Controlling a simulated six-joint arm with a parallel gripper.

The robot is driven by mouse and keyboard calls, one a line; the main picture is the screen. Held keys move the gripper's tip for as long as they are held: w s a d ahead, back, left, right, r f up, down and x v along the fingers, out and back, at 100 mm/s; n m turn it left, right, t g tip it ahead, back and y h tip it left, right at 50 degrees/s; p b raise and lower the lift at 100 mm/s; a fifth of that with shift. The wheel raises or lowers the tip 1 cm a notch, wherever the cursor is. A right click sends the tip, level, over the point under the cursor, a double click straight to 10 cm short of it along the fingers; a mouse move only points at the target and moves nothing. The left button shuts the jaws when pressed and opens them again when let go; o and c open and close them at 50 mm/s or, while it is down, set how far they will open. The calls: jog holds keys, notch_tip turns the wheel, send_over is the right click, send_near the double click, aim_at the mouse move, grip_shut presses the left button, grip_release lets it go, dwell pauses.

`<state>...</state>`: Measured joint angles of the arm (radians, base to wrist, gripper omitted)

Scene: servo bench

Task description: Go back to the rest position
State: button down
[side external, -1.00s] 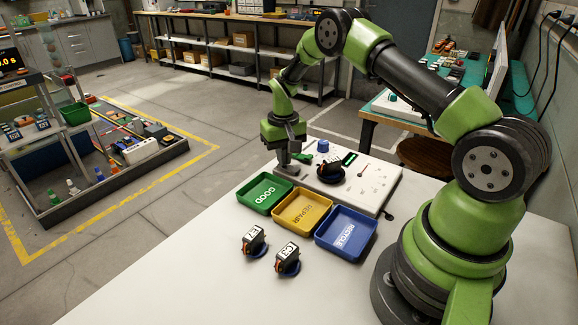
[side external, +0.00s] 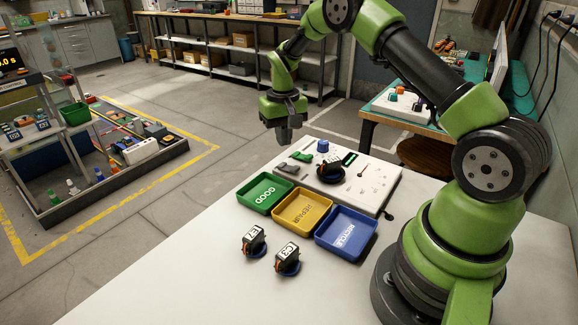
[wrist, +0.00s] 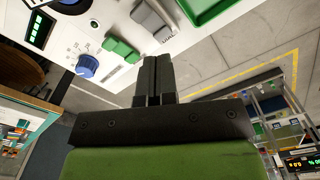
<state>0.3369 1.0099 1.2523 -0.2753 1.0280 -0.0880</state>
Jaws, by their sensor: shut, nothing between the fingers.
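My gripper (side external: 284,138) hangs in the air above the far left corner of the white tester panel (side external: 372,190), pointing down, with nothing held. In the wrist view its two fingers (wrist: 155,65) are together. The panel bears a blue knob (side external: 323,146), a green rocker (side external: 302,156), a grey block (side external: 287,168), a lit green display (side external: 350,158) and a dark servo (side external: 331,171). The wrist view also shows the blue knob (wrist: 87,65) and green rocker (wrist: 121,49), clear of the fingers.
Green GOOD (side external: 250,205), yellow REPAIR (side external: 290,222) and blue RECYCLE (side external: 330,246) trays stand in front of the panel and look empty. Two labelled servos (side external: 254,240) (side external: 288,260) stand on the white table (side external: 180,285). The air around my gripper is free.

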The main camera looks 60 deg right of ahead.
jog(key=shift+r, duration=0.7)
jog(key=s+a+r+t, duration=0.2)
jog(key=s+a+r, duration=0.25)
jog(key=r, duration=0.45)
jog(key=s+a+r+t, duration=0.25)
jog(key=a+r, duration=0.25)
jog(key=r, duration=0.4)
jog(key=s+a+r+n+t+y, duration=0.1)
jog(key=s+a, duration=0.2)
jog(key=s, duration=0.5)
jog(key=s+a+r+n+t+y, duration=0.1)
jog(key=s+a, duration=0.2)
jog(key=s, duration=0.5)
jog(key=shift+s+a+r+t, duration=0.3)
jog(key=shift+s+r+t, duration=0.05)
